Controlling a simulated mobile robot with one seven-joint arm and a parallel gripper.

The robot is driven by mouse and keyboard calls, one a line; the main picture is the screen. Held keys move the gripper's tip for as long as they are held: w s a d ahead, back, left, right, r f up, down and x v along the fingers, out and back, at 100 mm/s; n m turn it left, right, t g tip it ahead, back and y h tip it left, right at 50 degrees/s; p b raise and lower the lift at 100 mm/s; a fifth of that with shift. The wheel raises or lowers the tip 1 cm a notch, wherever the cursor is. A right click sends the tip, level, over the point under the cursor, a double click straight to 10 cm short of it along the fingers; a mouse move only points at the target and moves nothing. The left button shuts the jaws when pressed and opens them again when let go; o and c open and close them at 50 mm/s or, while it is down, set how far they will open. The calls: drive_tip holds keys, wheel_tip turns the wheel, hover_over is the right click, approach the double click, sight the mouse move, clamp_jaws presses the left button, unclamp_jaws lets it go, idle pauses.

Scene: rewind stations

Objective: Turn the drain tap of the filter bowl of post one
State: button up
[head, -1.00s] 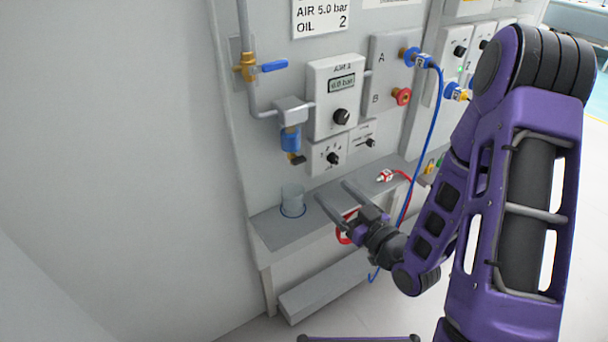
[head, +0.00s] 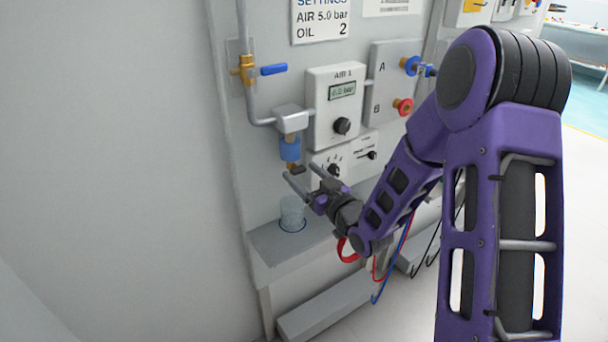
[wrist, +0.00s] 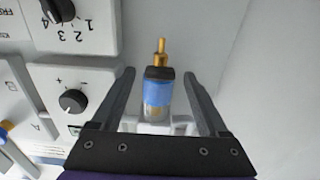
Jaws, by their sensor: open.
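The filter bowl (head: 290,149) of post one is blue and hangs under a grey block on the panel. Its drain tap (head: 294,167) is at the bottom, partly behind my fingers. In the wrist view, upside down, the bowl (wrist: 157,101) shows blue with a dark tap handle (wrist: 159,73) and a brass outlet (wrist: 161,48). My gripper (head: 299,171) is open and empty, close to the tap. In the wrist view the tap lies between the two fingers in the picture. I cannot tell whether they reach around it.
A clear cup (head: 292,212) stands on the grey ledge (head: 270,243) below the tap. A regulator box (head: 334,105) with display and knob is right of the bowl, with a smaller dial box under it. A blue-handled valve (head: 250,70) is above left. Hoses hang behind my arm.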

clamp_jaws()
idle(0.4)
drive_tip(key=shift+m, duration=0.4)
drive_tip(key=m, duration=0.3)
drive_tip(key=shift+w+d+m, duration=0.1)
drive_tip(key=shift+m, duration=0.3)
drive_tip(key=m+p, duration=0.1)
drive_tip(key=m, duration=0.3)
drive_tip(key=m+p, duration=0.1)
drive_tip(key=m, duration=0.3)
drive_tip(key=shift+f+m+p, duration=0.1)
drive_tip(key=shift+m+p, duration=0.7)
drive_tip(key=shift+m, duration=1.4)
